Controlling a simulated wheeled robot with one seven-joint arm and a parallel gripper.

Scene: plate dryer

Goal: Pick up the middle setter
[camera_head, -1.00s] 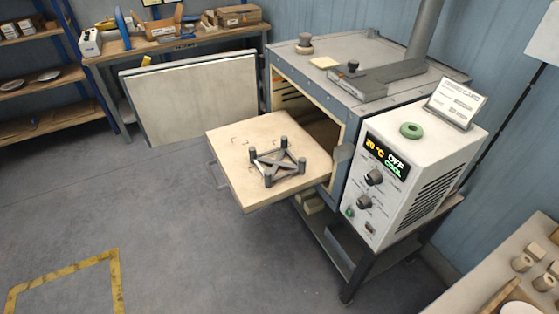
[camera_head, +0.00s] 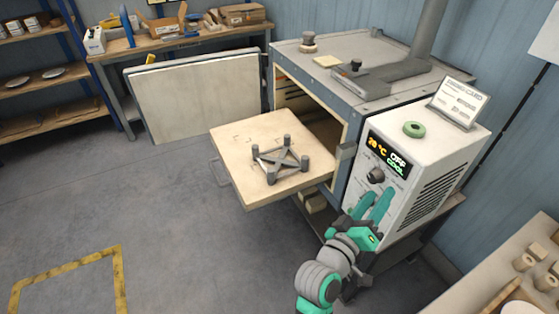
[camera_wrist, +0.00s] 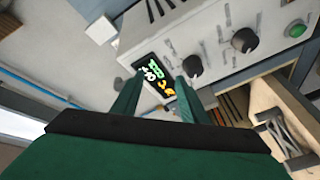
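A grey setter (camera_head: 279,159), a flat cross-braced frame with upright corner posts, stands on a pale board (camera_head: 228,146) pulled out at the dryer's open front. It also shows at the right edge of the wrist view (camera_wrist: 280,138), partly cut off. It is the only setter I can make out. My gripper (camera_head: 378,197) is in front of the control box, right of and apart from the setter. In the wrist view its two green fingers (camera_wrist: 158,84) stand apart with nothing between them.
The control box (camera_head: 427,165) reads 20 °C, OFF, COOL; its knobs face my gripper. The dryer (camera_head: 330,63) is open at the front, with its interior mostly dark. A large pale door panel (camera_head: 195,100) stands at left.

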